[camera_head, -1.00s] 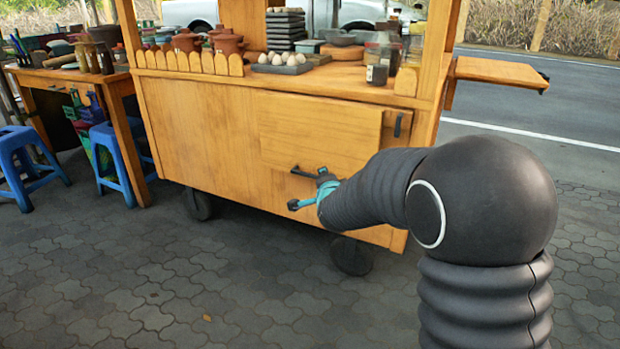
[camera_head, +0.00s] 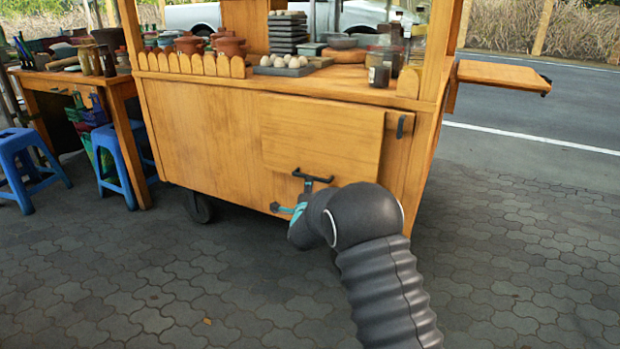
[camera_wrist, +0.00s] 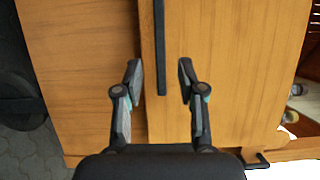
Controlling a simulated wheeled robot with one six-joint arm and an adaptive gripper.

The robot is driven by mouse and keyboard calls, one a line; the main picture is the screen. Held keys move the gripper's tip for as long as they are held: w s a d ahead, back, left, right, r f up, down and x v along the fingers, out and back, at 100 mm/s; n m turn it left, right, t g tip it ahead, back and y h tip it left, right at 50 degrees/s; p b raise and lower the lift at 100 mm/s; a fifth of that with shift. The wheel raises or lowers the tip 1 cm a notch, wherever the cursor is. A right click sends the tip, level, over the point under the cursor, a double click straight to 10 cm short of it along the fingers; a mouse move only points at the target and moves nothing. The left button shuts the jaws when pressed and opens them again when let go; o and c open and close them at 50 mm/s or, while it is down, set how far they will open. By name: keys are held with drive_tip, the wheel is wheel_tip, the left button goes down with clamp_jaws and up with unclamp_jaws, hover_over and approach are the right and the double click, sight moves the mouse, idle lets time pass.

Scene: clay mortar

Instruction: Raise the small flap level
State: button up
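The small wooden flap (camera_head: 322,138) hangs down flat against the front of the wooden cart. A dark bar handle (camera_head: 313,177) is fixed near its lower edge. My gripper (camera_head: 290,200) is at the handle, low on the cart front, partly hidden by my arm. In the wrist view my gripper (camera_wrist: 160,72) is open, with one finger on each side of the handle (camera_wrist: 160,45), and the bar shows between the tips with gaps on both sides. The flap (camera_wrist: 220,60) fills the right part of that view. Contact with the bar cannot be seen.
A second short dark handle (camera_head: 400,126) is on the cart front, right of the flap. A level side shelf (camera_head: 503,76) juts out at the right. Eggs on a tray (camera_head: 283,66) and jars stand on the counter. Blue stools (camera_head: 112,160) are at left. The paving in front is clear.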

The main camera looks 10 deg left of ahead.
sight(310, 176)
drive_tip(key=w, duration=0.7)
drive_tip(key=shift+w+a, duration=0.15)
drive_tip(key=shift+w, duration=0.15)
clamp_jaws()
drive_tip(key=shift+a, duration=0.1)
